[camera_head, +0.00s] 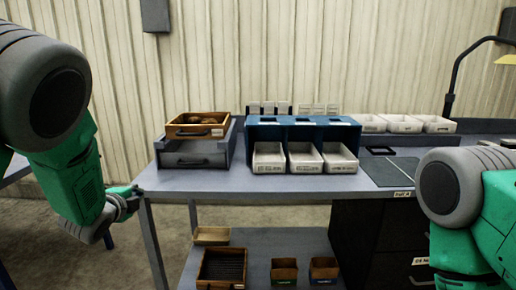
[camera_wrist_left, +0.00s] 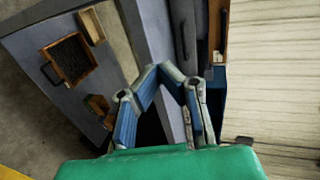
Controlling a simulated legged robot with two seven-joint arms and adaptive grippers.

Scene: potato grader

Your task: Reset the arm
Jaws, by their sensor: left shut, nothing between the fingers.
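My left arm (camera_head: 75,180) is green and grey and comes in from the left. Its gripper (camera_head: 128,198) hangs just left of the table's left front corner, apart from the table as far as I can tell. In the left wrist view the gripper's two fingers (camera_wrist_left: 159,72) come together at their tips with nothing held. My right arm (camera_head: 462,220) shows at the right edge of the head view. Its gripper is out of the picture.
A grey table (camera_head: 230,182) bears a wooden tray (camera_head: 197,125) on a grey drawer unit (camera_head: 190,156), a blue rack (camera_head: 262,132) and several white bins (camera_head: 303,158). A lower shelf (camera_head: 255,258) holds wooden boxes (camera_head: 284,270). Open floor (camera_head: 128,262) lies below my left gripper.

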